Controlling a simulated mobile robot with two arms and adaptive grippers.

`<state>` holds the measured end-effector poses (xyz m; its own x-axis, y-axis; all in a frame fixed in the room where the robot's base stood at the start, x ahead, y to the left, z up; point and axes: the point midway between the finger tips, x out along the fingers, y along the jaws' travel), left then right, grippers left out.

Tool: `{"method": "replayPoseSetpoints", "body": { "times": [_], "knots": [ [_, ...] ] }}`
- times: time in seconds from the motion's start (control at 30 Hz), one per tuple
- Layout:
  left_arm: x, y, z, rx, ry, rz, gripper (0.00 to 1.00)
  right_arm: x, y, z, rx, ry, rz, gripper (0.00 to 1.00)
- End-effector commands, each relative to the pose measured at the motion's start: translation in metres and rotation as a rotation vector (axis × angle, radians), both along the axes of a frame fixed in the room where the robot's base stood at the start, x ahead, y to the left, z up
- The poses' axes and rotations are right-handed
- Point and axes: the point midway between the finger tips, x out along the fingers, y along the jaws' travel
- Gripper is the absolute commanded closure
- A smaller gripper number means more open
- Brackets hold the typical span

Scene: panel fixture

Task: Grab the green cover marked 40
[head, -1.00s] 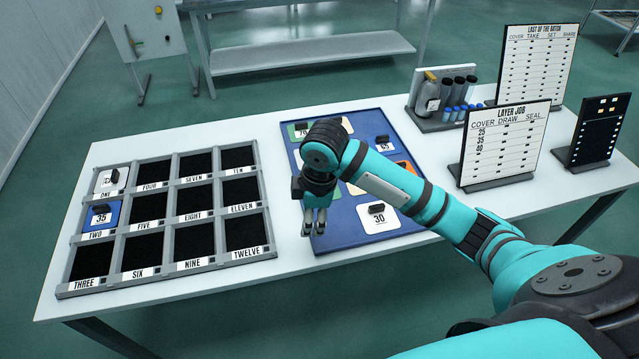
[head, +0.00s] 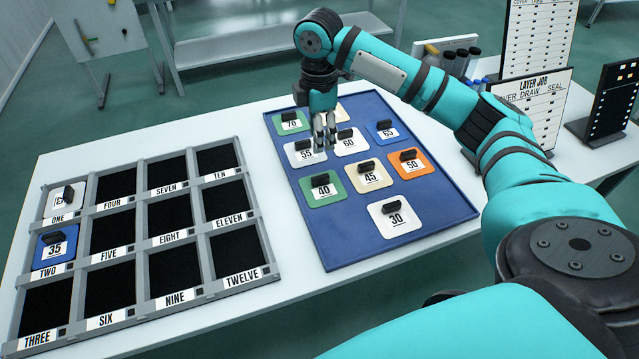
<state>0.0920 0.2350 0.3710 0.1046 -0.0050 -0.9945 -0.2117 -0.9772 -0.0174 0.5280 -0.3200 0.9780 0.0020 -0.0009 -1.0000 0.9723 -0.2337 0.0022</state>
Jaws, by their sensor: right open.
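The green cover marked 40 (head: 324,194) lies flat on the blue tray (head: 440,215), with a black grip block on its upper part. My right gripper (head: 325,143) points down above the tray, beyond the 40 cover, between the white covers marked 55 (head: 303,156) and 60 (head: 350,146). Its fingers are open and hold nothing. I cannot tell its exact height. Another green cover, marked 70 (head: 288,124), is at the tray's far left corner. My left gripper is out of view.
Covers marked 45 (head: 371,179), 50 (head: 412,168), 65 (head: 387,133) and 30 (head: 396,221) share the tray. A grey rack (head: 140,260) at left holds the blue 35 cover (head: 54,252) and a white cover. Signs stand at right.

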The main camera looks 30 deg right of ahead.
Motion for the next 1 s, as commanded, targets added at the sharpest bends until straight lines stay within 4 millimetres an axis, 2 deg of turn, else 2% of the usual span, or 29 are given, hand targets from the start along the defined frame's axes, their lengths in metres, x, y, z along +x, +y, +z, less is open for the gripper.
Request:
{"method": "replayPoseSetpoints", "body": {
  "times": [0.03, 0.1, 0.2, 0.27, 0.4, 0.5, 0.6, 0.83, 1.0],
  "knots": [
    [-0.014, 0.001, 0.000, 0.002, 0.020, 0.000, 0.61, -0.001, 0.000, -0.013, -0.001, 0.005, -0.001, 0.58],
    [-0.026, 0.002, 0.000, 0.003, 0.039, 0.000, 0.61, -0.001, 0.000, -0.028, -0.001, 0.005, 0.000, 0.58],
    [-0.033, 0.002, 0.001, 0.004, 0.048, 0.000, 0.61, -0.001, 0.000, -0.050, 0.000, 0.004, 0.000, 0.58],
    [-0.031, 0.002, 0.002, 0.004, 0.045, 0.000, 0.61, -0.001, 0.000, -0.060, 0.000, 0.003, 0.000, 0.58],
    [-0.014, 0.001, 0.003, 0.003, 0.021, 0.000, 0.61, 0.000, 0.000, -0.078, -0.001, 0.001, -0.001, 0.58],
    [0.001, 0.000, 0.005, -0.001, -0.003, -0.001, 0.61, 0.000, 0.000, -0.084, 0.001, 0.000, 0.000, 0.58],
    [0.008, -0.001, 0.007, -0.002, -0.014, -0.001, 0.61, 0.000, -0.001, -0.091, 0.000, 0.002, -0.001, 0.58],
    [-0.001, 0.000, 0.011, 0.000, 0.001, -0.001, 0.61, -0.001, -0.005, -0.125, -0.001, 0.002, 0.000, 0.58],
    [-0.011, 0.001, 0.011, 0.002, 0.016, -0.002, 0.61, 0.000, -0.004, -0.136, 0.000, 0.000, 0.001, 0.58]
  ]
}}
